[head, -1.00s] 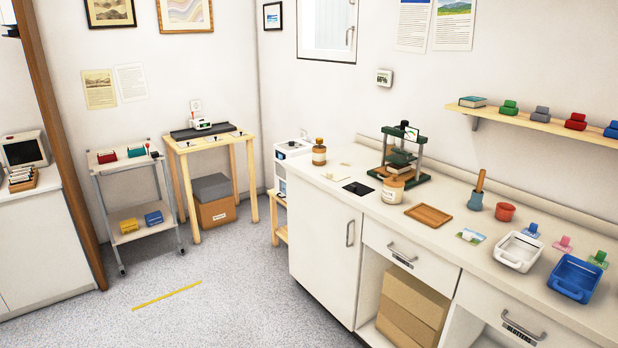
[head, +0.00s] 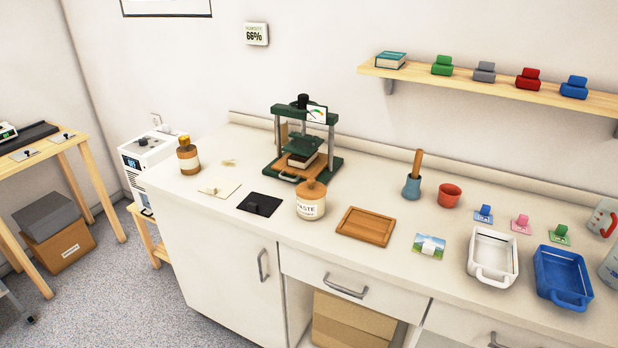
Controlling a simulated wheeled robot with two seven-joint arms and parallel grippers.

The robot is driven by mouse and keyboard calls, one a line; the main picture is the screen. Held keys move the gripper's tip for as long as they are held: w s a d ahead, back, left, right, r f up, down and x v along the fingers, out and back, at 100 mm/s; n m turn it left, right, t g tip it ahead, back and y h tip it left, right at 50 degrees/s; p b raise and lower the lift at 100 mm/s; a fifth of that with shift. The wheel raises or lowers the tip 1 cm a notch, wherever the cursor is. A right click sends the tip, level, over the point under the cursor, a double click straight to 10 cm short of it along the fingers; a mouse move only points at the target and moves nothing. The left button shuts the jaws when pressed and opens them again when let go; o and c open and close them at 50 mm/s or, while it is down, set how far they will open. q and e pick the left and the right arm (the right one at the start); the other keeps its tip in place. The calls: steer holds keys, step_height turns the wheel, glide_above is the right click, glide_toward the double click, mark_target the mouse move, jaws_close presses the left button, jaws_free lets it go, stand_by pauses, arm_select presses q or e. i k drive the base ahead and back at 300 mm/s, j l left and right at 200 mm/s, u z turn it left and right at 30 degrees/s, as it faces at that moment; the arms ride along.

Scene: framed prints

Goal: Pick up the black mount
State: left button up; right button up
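The black mount (head: 252,207) is a flat black square with a small dark knob on top. It lies on the white counter (head: 390,258), left of the paste jar (head: 311,203) and in front of the green press (head: 303,150). A cream flat piece (head: 219,189) with a small knob lies just left of it. Neither of my grippers shows in the head view.
A brown wooden tray (head: 366,227), a landscape picture card (head: 429,245), a white bin (head: 492,257) and a blue bin (head: 562,276) stand to the right on the counter. A brown bottle (head: 188,157) stands at the left end. Floor shows at lower left.

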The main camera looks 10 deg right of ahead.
mark_target(260, 203)
steer(key=i+j+z, duration=0.3)
steer(key=i, duration=0.15)
steer(key=i+j+z, duration=0.35)
steer(key=i+l, duration=0.1)
